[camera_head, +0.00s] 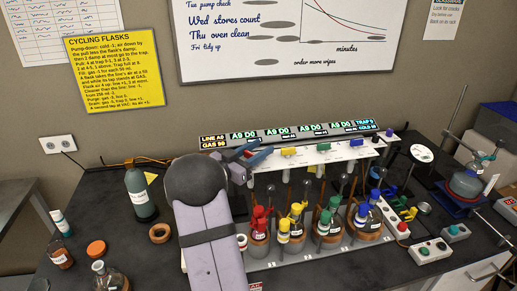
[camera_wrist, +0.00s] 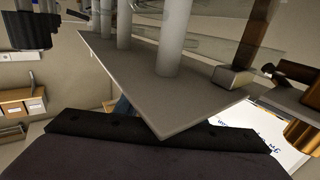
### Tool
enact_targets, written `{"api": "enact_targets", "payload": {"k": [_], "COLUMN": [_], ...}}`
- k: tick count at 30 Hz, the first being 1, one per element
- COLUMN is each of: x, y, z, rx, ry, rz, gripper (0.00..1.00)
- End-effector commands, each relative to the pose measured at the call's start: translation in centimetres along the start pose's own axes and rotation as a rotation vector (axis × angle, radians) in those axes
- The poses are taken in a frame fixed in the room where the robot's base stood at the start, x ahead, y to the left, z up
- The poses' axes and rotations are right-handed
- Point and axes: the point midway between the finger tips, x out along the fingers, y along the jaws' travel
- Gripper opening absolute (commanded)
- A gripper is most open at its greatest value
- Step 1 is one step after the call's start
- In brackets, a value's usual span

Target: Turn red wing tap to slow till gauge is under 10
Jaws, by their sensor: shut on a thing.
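My gripper (camera_head: 248,160) is at the left end of the white tap rail (camera_head: 310,155). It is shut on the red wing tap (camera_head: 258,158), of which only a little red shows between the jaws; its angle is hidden. Yellow (camera_head: 288,152), green (camera_head: 323,147) and blue (camera_head: 357,142) wing taps stand along the rail to the right. Above, the display bar (camera_head: 290,135) shows LINE A9 and GAS 99 at left, several A9 D0 panels, and TRAP 9 at right, all small. In the wrist view a grey plate (camera_wrist: 170,90) fills the middle and the fingertips are hidden.
Flasks with red (camera_head: 260,220), yellow (camera_head: 292,222), green (camera_head: 328,220) and blue (camera_head: 366,214) fittings stand in a row below the rail. A dark green bottle (camera_head: 141,195) stands left of my arm. A hotplate with a flask (camera_head: 467,182) is at right.

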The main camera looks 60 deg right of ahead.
Motion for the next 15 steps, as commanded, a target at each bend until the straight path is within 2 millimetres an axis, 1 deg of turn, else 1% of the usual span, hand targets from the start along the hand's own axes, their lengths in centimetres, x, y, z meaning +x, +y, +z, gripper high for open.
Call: {"api": "enact_targets", "payload": {"k": [5,6,8,9,15], "x": [-0.02,-0.02,-0.01,-0.01,0.0], "y": [0.02,0.02,0.02,0.02,0.01], "z": [0.14,0.14,0.14,0.13,0.07], "rx": [-0.001,-0.001,-0.001,-0.001,0.0], "ry": [-0.002,-0.002,-0.002,-0.002,-0.001], "rz": [0.0,-0.001,-0.001,-0.001,-0.001], "gripper": [0.14,0.38,0.53,0.55,0.55]}}
